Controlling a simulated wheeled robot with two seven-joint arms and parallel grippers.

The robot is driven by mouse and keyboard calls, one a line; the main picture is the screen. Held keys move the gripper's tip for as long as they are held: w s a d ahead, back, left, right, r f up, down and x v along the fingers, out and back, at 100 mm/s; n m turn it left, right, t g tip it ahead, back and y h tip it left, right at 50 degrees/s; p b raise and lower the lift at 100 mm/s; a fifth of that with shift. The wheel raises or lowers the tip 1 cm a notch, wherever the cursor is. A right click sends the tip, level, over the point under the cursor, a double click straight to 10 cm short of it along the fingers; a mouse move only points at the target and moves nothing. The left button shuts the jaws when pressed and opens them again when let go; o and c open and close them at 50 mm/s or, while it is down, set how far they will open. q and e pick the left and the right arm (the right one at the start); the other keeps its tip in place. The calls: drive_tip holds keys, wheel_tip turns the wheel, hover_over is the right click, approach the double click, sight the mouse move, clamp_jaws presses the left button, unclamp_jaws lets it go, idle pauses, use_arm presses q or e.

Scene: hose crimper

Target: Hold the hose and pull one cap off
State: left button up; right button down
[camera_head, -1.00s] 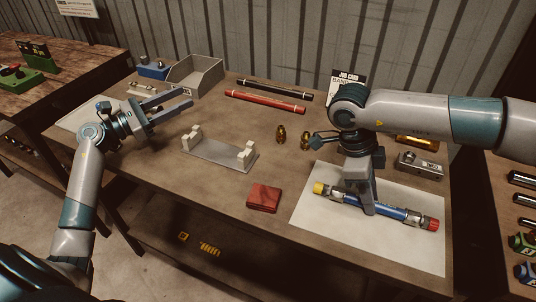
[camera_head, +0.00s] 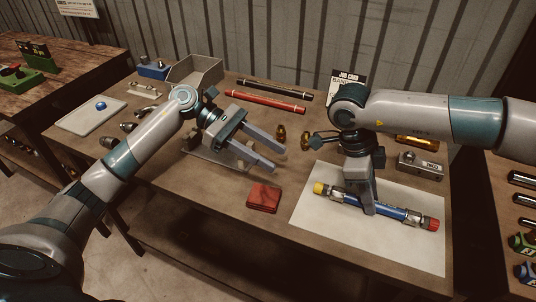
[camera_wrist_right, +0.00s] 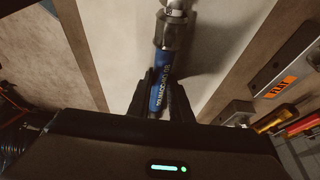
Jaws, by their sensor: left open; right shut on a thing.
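The blue hose (camera_head: 392,212) lies over the white sheet (camera_head: 330,242) at the right of the bench, with metal fittings at both ends. A yellow cap (camera_head: 319,188) is on its left end and a red cap (camera_head: 433,224) on its right end. My right gripper (camera_head: 368,208) is shut on the hose near its middle, pointing down. In the right wrist view the hose (camera_wrist_right: 163,88) runs between the fingers; its caps cannot be made out there. My left gripper (camera_head: 277,155) is open and empty, above the bench, to the left of the hose and apart from it.
A grey stand with cream supports (camera_head: 215,157) sits partly hidden under my left gripper. A red folded cloth (camera_head: 263,197) lies left of the sheet. Brass fittings (camera_head: 305,140), a red hose (camera_head: 265,102) and a black hose (camera_head: 275,89) lie farther back. A metal block (camera_head: 420,165) is at right.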

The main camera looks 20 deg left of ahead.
sight(309, 189)
use_arm(q)
drive_tip(key=shift+f, duration=0.4)
drive_tip(key=shift+d, duration=0.15)
drive_tip(key=x, duration=1.1)
drive_tip(key=shift+d+f, duration=0.25)
drive_tip(key=shift+f, duration=0.1)
clamp_jaws()
